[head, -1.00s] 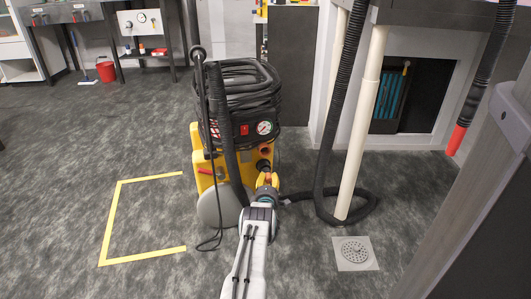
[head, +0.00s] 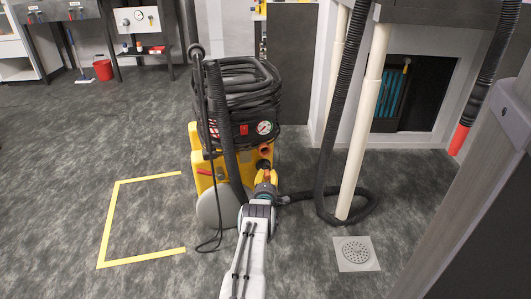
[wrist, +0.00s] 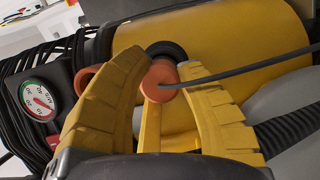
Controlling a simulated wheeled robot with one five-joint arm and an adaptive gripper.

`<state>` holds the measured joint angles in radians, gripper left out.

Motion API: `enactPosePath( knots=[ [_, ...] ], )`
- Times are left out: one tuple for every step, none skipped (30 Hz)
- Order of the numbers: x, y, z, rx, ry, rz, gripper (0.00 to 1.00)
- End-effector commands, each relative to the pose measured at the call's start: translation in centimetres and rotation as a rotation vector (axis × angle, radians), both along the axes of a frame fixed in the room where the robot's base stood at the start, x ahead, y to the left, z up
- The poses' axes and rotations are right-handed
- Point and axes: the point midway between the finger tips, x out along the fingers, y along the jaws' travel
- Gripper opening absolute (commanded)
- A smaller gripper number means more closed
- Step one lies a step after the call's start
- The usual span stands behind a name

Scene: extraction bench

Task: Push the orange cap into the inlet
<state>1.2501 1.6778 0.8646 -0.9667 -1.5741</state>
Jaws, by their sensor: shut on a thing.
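The orange cap (wrist: 160,82) sits between the two yellow fingers of my gripper (wrist: 172,84), in the middle of the wrist view. My gripper is shut on it. The inlet (wrist: 166,50), a round black-rimmed port on the yellow machine, lies right behind the cap, which covers part of it. I cannot tell how far the cap is in, or whether it touches the rim. In the head view my gripper (head: 266,178) reaches the lower right front of the yellow machine (head: 205,172). There the fingers largely hide the cap.
A thin dark cord (wrist: 245,68) crosses to the cap from the right. An orange ring port (wrist: 90,78) and a pressure gauge (wrist: 39,99) are to its left. A black hose (head: 300,196) runs right along the floor.

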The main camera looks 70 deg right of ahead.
Motion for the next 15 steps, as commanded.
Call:
enactPosePath(
  knots=[
    [0.06,0.01,0.02,-0.001,0.000,0.001,0.00],
    [0.07,0.01,0.02,-0.001,0.000,0.001,0.00],
    [0.10,0.02,0.02,-0.001,0.000,0.001,0.00],
    [0.11,0.03,0.02,-0.001,0.000,0.001,0.00],
    [0.13,0.03,0.02,0.000,0.000,0.002,0.00],
    [0.15,0.04,0.02,-0.001,0.000,0.002,0.00],
    [0.16,0.04,0.02,0.000,0.000,0.002,0.00],
    [0.17,0.05,0.02,0.000,0.000,0.002,0.00],
    [0.20,0.04,0.02,-0.001,0.000,0.003,0.00],
    [0.22,0.05,0.02,-0.001,0.000,0.003,0.00],
    [0.23,0.06,0.02,-0.001,0.000,0.003,0.00],
    [0.25,0.06,0.02,-0.001,0.000,0.003,0.00],
    [0.26,0.07,0.02,-0.001,0.000,0.004,0.00],
    [0.28,0.07,0.02,-0.001,0.000,0.004,0.00],
    [0.28,0.07,0.01,0.000,0.000,0.004,0.34]
  ],
)
